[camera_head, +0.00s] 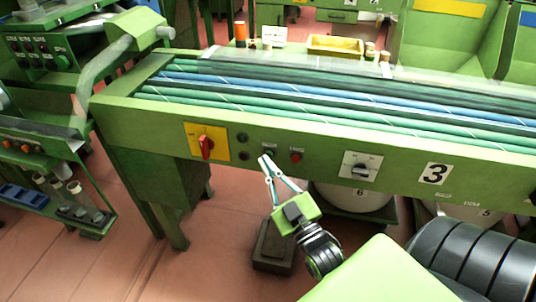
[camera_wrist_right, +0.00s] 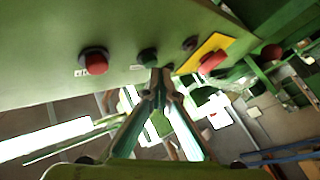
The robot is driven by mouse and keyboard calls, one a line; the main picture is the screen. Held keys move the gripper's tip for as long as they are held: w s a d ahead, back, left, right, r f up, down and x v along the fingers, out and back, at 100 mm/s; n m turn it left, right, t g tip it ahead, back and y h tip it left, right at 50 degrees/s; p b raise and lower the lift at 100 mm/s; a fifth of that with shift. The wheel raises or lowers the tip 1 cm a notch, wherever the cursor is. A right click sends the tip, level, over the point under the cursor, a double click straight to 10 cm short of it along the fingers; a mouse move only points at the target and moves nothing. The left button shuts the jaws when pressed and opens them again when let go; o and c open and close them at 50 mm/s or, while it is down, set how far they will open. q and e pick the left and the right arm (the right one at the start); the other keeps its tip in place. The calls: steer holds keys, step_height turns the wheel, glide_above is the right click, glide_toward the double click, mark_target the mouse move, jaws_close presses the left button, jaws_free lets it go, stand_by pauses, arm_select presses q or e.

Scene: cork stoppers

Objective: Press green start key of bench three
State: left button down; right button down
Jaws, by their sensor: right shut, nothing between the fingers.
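The green start key (camera_wrist_right: 147,57) is a small round button, seen in the right wrist view beside a red mushroom key (camera_wrist_right: 95,62). The red key also shows in the head view (camera_head: 296,157). My right gripper (camera_head: 265,160) is shut and empty, its fingers pointing up at the panel. In the right wrist view the fingertips (camera_wrist_right: 160,76) are right by the green key, slightly to its right. I cannot tell whether they touch it. My left gripper is out of view.
A yellow plate with a red rotary switch (camera_head: 207,146) is left of the keys, with small dark buttons (camera_head: 243,138) between. A grey-white selector switch (camera_head: 361,165) is to the right. White bins (camera_head: 355,198) stand under the bench. Another machine with buttons (camera_head: 63,62) stands at left.

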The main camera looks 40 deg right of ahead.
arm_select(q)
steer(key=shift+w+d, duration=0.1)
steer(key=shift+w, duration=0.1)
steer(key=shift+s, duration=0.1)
arm_select(e)
steer(key=shift+w+d, duration=0.15)
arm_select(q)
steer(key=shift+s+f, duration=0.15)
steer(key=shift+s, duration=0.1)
arm_select(e)
steer(key=shift+w+d, duration=0.2)
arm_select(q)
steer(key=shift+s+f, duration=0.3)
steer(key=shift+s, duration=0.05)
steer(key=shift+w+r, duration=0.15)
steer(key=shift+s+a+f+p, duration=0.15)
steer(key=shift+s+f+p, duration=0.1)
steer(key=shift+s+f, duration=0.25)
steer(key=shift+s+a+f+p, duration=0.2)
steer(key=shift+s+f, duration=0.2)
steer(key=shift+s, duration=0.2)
arm_select(e)
steer(key=shift+s+a, duration=0.6)
steer(key=shift+a, duration=0.05)
